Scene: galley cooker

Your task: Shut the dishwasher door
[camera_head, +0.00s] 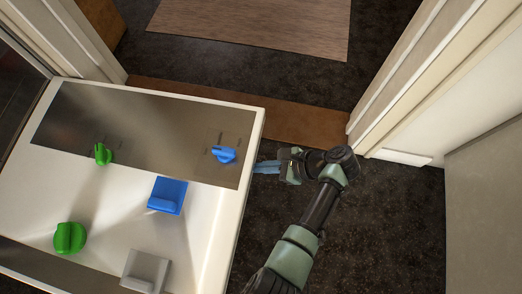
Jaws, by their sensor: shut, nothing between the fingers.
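A white appliance unit (205,238) with a brushed metal strip (150,128) fills the left of the head view. I cannot tell which part of it, if any, is the dishwasher door, or how far that door stands open. My gripper (260,167) is just right of the unit's right edge, its blue fingers shut and empty, pointing left at that edge. I cannot tell whether the fingertips touch it.
The unit carries green knobs (70,238), a small blue knob (223,154), a blue block-shaped handle (167,195) and a grey one (145,270). A doorway with a brown threshold (240,112) lies behind. A white door frame (405,75) stands right. Dark floor (390,220) is clear.

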